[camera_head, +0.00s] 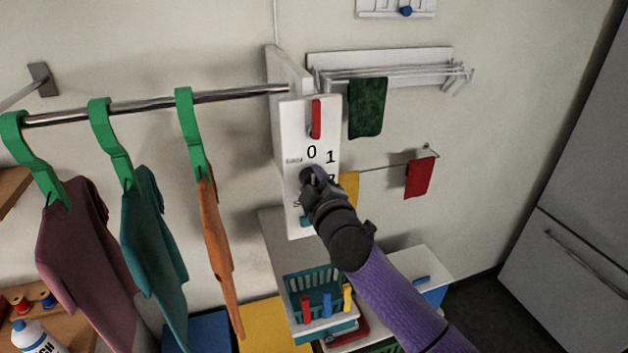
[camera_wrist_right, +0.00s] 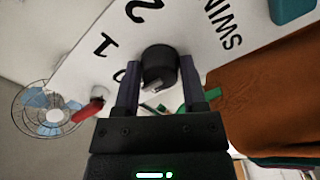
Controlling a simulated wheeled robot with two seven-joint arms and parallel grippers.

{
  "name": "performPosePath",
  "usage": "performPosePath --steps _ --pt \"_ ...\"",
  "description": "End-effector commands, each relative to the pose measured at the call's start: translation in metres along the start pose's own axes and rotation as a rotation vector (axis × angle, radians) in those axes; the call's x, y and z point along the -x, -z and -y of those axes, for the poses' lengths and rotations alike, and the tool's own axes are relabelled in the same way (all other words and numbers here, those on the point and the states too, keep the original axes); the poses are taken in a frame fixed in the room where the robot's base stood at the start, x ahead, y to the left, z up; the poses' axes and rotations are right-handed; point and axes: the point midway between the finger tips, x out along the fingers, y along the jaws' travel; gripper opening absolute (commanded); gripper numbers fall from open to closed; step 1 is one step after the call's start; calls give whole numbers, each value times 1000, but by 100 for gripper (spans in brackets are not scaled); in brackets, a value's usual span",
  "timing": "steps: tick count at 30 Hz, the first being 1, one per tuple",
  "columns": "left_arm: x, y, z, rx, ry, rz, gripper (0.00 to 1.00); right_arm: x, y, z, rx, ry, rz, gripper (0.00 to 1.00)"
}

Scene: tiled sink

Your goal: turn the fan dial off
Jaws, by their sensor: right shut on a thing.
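The fan dial (camera_wrist_right: 158,64) is a round black knob on the white control panel (camera_head: 298,112). The numbers 0, 1 and 2 are printed around it, with the word SWING below. My right gripper (camera_head: 312,178) reaches up to the panel from the lower right and covers most of the dial in the head view. In the right wrist view my right gripper (camera_wrist_right: 160,72) has one finger on each side of the dial and is shut on it. A pale mark shows on the dial's near edge; its exact setting is hard to read. My left gripper is out of view.
A red switch (camera_head: 315,118) sits above the dial. A fan (camera_wrist_right: 50,108) shows behind the panel. Clothes hang from a rail (camera_head: 150,104) to the left, the orange garment (camera_head: 214,240) nearest the panel. A teal basket (camera_head: 325,296) stands below.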

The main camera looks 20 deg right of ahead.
Motion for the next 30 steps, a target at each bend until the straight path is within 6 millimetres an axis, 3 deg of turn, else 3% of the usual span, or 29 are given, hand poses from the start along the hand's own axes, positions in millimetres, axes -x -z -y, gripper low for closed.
performPosePath --steps 18,19,21,23,30 --pt "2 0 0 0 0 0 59 0 0 0 36 -1 -1 0" --pt "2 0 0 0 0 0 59 0 0 0 36 -1 -1 60" --pt "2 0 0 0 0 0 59 0 0 0 36 -1 -1 75" --pt "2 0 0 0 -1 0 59 0 0 0 36 -1 -1 87" --pt "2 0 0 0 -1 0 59 0 0 0 35 -1 0 89"
